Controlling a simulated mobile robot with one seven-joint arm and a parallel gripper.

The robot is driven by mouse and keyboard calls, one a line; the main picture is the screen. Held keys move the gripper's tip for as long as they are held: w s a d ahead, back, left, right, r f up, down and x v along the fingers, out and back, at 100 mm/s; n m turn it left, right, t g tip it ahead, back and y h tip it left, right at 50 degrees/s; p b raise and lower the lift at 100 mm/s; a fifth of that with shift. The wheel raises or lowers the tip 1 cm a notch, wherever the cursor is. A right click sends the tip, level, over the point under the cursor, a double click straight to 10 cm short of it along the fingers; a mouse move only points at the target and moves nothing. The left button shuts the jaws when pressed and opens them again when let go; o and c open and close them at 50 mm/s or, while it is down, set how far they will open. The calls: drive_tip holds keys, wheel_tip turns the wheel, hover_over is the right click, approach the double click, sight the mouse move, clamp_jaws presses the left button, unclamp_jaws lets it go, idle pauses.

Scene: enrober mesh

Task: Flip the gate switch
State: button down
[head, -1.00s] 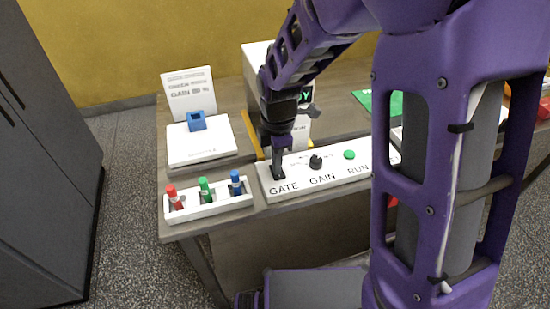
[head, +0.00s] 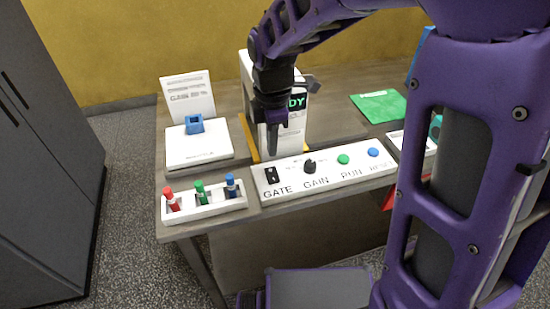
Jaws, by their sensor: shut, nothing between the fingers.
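The gate switch (head: 271,176) is a small black rocker at the left end of a white control panel (head: 330,180), above the printed word GATE. Which way it is tipped is too small to tell. My gripper (head: 273,152) is shut and empty. It points down and hangs above and slightly behind the gate switch, apart from it. The switch is in clear view.
A white rack (head: 204,208) with red, green and blue pegs stands left of the panel. Behind it, a blue block (head: 194,124) sits on a white box (head: 198,146). A white machine (head: 292,128) with a display stands behind my gripper. A green sheet (head: 379,106) lies at the right.

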wheel_tip(320, 180, up, 6)
drive_tip(key=f, duration=0.1)
hover_over(270, 171)
drive_tip(key=s, duration=0.2)
drive_tip(key=shift+s+d+r, duration=0.2)
drive_tip(key=shift+d+r, duration=0.05)
drive_tip(key=shift+d, duration=0.05)
drive_tip(key=b, duration=0.6)
drive_tip(key=shift+w+f+t, duration=0.25)
drive_tip(key=shift+f+t, duration=0.05)
drive_tip(key=shift+r+b, duration=0.35)
drive_tip(key=shift+r, duration=0.05)
drive_tip(key=f+b, duration=0.1)
drive_tip(key=f, duration=0.3)
drive_tip(key=w+f+b, duration=0.1)
drive_tip(key=f, duration=0.4)
drive_tip(key=f+b, duration=0.1)
drive_tip(key=f, duration=0.4)
drive_tip(key=shift+w+a, duration=0.3)
